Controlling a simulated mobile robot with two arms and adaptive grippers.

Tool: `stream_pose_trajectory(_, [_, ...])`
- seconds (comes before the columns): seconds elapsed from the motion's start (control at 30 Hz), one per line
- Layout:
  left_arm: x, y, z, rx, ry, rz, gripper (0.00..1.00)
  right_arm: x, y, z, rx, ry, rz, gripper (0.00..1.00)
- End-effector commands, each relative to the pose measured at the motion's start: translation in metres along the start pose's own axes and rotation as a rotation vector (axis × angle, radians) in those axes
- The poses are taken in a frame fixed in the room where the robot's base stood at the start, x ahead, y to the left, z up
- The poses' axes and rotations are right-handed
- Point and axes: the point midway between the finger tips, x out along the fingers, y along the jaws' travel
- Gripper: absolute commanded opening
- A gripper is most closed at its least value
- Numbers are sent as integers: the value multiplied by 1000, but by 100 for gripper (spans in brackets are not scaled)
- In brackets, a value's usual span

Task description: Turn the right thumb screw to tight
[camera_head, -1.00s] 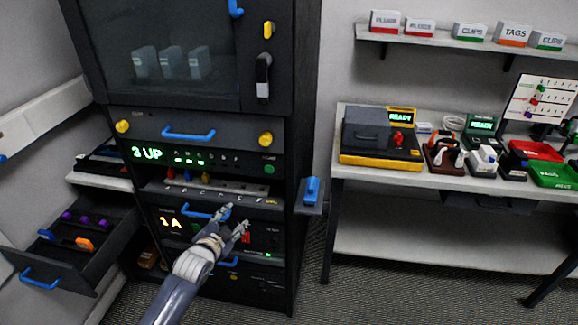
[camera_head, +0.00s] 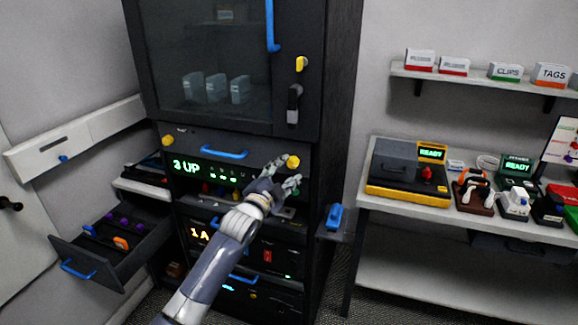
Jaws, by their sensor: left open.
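The right thumb screw (camera_head: 293,161) is a yellow knob at the right end of a dark rack panel with a blue handle (camera_head: 224,153). The left thumb screw (camera_head: 167,140) is a matching yellow knob at the panel's other end. My left gripper (camera_head: 289,170) is open, with its fingers close to the right thumb screw, one to its left and one just below it. I cannot tell whether they touch it. My right gripper is not in view.
A rack door with a yellow latch (camera_head: 301,64) is above the panel. An open drawer (camera_head: 75,242) with colored connectors is at lower left. A small shelf with a blue clamp (camera_head: 334,217) juts from the rack's right side. A bench (camera_head: 380,212) stands at right.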

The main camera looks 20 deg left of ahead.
Motion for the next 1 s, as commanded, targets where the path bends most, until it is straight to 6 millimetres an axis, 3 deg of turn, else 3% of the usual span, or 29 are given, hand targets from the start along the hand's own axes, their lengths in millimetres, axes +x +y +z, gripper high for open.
stream_pose_trajectory(0.3, [28, 0, 0, 0, 0, 0, 45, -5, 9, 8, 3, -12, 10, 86])
stream_pose_trajectory(0.67, [32, 0, 0, 0, 0, 0, 45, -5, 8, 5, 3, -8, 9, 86])
stream_pose_trajectory(0.7, [32, 0, 0, 0, 0, 0, 43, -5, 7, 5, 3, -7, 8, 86])
stream_pose_trajectory(0.9, [32, 0, 0, 0, 0, 0, 1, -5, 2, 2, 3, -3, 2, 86])
stream_pose_trajectory(1.0, [32, 0, 0, 0, 0, 0, 1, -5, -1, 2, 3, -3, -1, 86])
